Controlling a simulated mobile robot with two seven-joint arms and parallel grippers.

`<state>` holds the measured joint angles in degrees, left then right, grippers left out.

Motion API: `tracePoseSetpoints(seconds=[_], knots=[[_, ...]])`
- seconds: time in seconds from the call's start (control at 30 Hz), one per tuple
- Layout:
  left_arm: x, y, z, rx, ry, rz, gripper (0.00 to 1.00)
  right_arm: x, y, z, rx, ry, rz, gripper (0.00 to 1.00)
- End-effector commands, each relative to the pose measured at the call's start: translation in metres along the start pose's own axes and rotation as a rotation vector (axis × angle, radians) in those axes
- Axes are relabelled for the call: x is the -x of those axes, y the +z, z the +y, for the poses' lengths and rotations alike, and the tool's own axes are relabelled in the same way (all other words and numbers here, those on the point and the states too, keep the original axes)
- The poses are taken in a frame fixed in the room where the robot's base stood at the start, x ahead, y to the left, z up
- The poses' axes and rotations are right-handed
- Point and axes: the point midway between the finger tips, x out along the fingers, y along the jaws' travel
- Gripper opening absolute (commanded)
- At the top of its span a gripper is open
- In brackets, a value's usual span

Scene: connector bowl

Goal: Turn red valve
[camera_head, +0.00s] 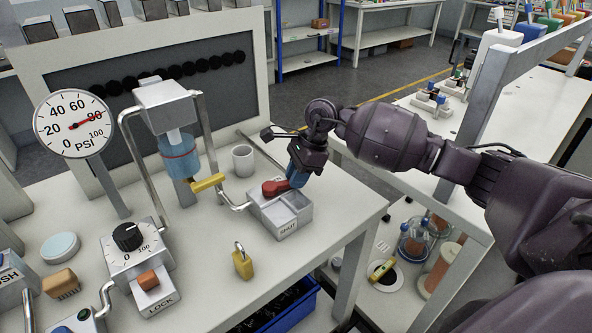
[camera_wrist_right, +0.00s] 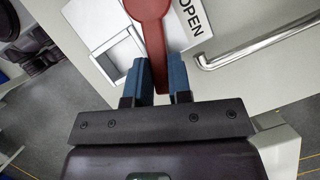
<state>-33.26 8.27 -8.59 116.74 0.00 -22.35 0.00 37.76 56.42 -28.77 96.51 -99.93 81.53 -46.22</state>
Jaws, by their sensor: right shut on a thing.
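The red valve (camera_head: 274,187) is a red lever on a light grey box (camera_head: 283,226) near the right edge of the table. A label reading SHUT is on the box's front. My right gripper (camera_head: 296,178) is shut on the lever's handle, with blue fingers on either side. In the right wrist view the red lever (camera_wrist_right: 151,25) runs between the blue fingers (camera_wrist_right: 154,78), beside a label reading OPEN (camera_wrist_right: 192,18) and a square recess. My left gripper is not in view.
A yellow padlock (camera_head: 242,262), a white cup (camera_head: 243,160) and a dial box (camera_head: 133,250) stand near the valve. A yellow handle (camera_head: 208,183) sits on the bent pipe to its left. A pressure gauge (camera_head: 74,123) stands at the left. The floor beyond the table is open.

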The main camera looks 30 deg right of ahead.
Motion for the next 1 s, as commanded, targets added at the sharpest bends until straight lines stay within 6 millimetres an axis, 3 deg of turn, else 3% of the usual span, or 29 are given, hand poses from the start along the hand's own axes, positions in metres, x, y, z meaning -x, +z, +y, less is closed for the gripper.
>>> tracePoseSetpoints(seconds=[0.47, 0.5, 0.63, 1.0], knots=[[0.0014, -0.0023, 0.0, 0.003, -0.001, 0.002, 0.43, 0.0, -0.0003, 0.0036, -0.051, -0.021, 0.0, 0.0], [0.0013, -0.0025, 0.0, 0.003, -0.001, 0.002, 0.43, 0.0, -0.0002, 0.0036, -0.051, -0.021, 0.0, 0.24], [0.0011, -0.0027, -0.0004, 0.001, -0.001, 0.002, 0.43, 0.0, -0.0002, 0.0036, -0.05, -0.021, 0.0, 0.43], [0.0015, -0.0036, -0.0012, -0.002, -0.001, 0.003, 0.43, 0.0052, -0.0002, 0.0033, -0.05, -0.022, 0.0, 0.45]])
